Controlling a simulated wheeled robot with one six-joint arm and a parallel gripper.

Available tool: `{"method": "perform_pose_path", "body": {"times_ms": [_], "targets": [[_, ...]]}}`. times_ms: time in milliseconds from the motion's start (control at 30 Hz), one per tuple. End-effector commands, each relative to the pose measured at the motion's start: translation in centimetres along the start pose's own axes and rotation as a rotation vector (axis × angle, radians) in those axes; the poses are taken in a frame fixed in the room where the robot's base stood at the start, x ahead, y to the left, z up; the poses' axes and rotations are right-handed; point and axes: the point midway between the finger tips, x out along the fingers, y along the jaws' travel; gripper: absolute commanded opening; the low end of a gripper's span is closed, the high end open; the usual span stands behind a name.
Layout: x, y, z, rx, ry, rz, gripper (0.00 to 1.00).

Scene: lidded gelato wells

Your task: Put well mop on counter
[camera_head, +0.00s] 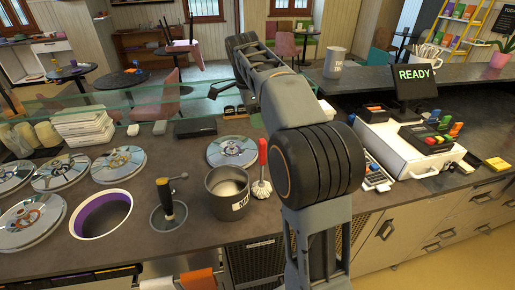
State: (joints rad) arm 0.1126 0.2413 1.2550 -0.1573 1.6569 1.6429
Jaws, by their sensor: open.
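The well mop (262,166) has a red handle and a white, stringy head. It stands upright, handle up, just right of a grey metal pot (229,193). Its head appears to rest on the dark counter (215,240); I cannot tell if it touches the pot. My arm rises just right of the mop and bends away over the counter.
Several round lids (118,165) cover wells at left; one purple-rimmed well (103,215) is open. A black-handled tool (167,200) stands left of the pot. A lid (232,151) lies behind it. A till (410,140) with a READY screen (414,75) is at right.

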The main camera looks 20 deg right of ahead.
Motion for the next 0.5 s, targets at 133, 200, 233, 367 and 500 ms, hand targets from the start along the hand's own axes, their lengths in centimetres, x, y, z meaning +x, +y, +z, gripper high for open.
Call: {"method": "perform_pose_path", "body": {"times_ms": [133, 200, 233, 367, 500], "targets": [[-0.2, 1.4, 0.4, -0.118, -0.011, -0.030, 0.57], [0.0, 3.0, 0.9, -0.256, -0.021, -0.067, 0.57], [0.2, 3.9, 1.2, -0.331, -0.023, -0.087, 0.57], [1.7, 8.3, 2.5, -0.698, -0.021, -0.195, 0.57], [4.5, 13.0, 3.9, -1.075, 0.018, -0.312, 0.57]]}}
